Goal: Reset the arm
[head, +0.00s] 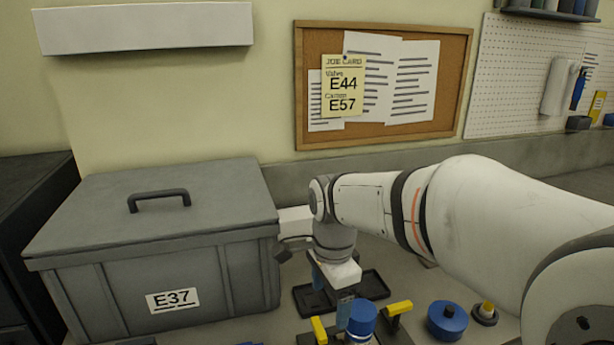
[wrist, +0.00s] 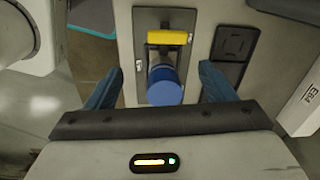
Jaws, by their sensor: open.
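My arm reaches in from the right in the head view, bent down over the bench. My gripper (head: 333,296) points down there, its blue fingers partly seen. In the wrist view my gripper (wrist: 161,70) is open, with the fingers wide apart. A blue-capped cylinder (wrist: 165,88) shows between the fingers, with a gap on each side and no finger touching it. It stands in front of a yellow bar (wrist: 167,37) on a grey plate. In the head view a blue cylinder (head: 362,317) stands right of and nearer than the gripper.
A grey lidded box (head: 175,260) labelled E37 stands close left of my gripper. Yellow handles (head: 398,308) flank the cylinder.

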